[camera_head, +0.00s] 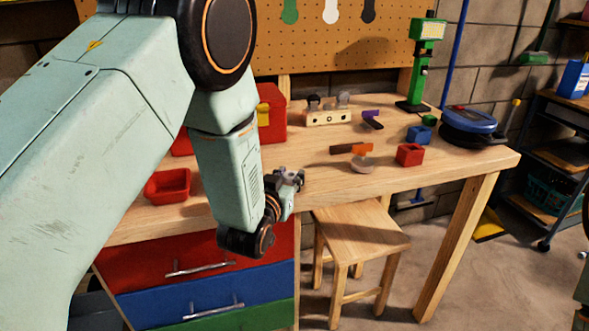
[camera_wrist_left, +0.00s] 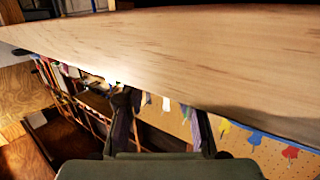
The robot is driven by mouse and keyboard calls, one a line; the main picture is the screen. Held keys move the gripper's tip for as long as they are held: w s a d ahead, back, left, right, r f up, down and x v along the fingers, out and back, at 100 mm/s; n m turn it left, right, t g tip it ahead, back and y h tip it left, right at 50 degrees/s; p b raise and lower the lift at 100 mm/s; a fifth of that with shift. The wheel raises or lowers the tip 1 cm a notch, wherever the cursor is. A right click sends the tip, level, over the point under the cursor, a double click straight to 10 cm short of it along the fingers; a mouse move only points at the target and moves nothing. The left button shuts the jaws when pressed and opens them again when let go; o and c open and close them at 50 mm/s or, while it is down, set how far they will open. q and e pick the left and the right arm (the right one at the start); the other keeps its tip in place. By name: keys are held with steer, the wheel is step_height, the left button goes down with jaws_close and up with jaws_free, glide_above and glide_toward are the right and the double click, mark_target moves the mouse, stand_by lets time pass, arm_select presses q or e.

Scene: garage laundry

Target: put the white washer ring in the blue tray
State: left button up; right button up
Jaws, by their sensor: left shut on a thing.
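My left gripper (camera_head: 290,180) is at the front edge of the workbench, low beside the tabletop. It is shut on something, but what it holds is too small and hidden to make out. In the left wrist view its two fingers (camera_wrist_left: 165,120) point ahead with the wood surface above them, and no ring shows clearly. A small blue tray (camera_head: 419,134) stands on the right part of the bench, to the right of and beyond the gripper. A pale round piece (camera_head: 362,163) lies on the bench near it; I cannot tell whether it is the washer ring.
The workbench (camera_head: 330,190) also holds a red bin (camera_head: 410,154), a red tray (camera_head: 167,186), an orange-and-brown piece (camera_head: 352,148), a wooden block with knobs (camera_head: 329,117) and a blue-lidded round case (camera_head: 470,121). A stool (camera_head: 360,232) stands in front.

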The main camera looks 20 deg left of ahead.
mark_target(292, 173)
arm_select(q)
steer(key=shift+w+f, duration=0.1)
steer(key=shift+w, duration=2.15)
steer(key=shift+s+f, duration=0.15)
steer(key=o, duration=0.8)
steer(key=shift+b, duration=0.35)
steer(key=s+r+p, duration=0.1)
steer(key=s, duration=1.1)
steer(key=shift+d+r+p, duration=0.2)
steer(key=shift+r+p, duration=0.05)
steer(key=shift+p, duration=0.1)
